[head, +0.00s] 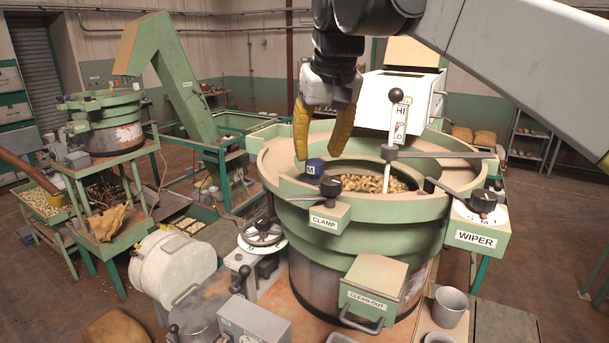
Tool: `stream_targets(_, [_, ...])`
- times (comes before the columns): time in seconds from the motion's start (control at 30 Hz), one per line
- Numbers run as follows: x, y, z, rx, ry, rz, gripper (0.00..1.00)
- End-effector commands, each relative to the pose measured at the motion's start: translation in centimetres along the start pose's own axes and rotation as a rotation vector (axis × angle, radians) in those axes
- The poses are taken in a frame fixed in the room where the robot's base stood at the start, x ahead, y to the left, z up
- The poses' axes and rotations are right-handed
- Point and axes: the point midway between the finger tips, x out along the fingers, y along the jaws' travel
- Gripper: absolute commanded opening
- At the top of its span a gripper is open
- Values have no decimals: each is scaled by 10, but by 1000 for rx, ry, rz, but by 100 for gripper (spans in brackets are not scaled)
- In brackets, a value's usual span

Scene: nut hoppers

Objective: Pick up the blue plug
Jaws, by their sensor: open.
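The blue plug (316,168) is a small dark blue cylinder with a white letter M on its side. It sits at the left of the round green hopper bowl (275,176), behind the CLAMP lever. My gripper (319,154) points down above it with its two yellow fingers spread. The left fingertip is beside the plug's upper left, and the right fingertip is just above its right side. The gripper is open and holds nothing. I cannot tell whether the fingers touch the plug.
The black CLAMP knob (330,187) stands close in front of the plug. An upright black-knobbed lever (394,125) with a horizontal bar rises to the right. Nuts (375,184) lie inside the bowl. The WIPER lever knob (483,200) is at the right rim.

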Motion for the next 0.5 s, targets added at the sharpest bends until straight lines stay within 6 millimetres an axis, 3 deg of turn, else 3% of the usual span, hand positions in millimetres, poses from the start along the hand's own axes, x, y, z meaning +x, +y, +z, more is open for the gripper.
stream_targets(0.5, [57,2,-2,0,1,0,38])
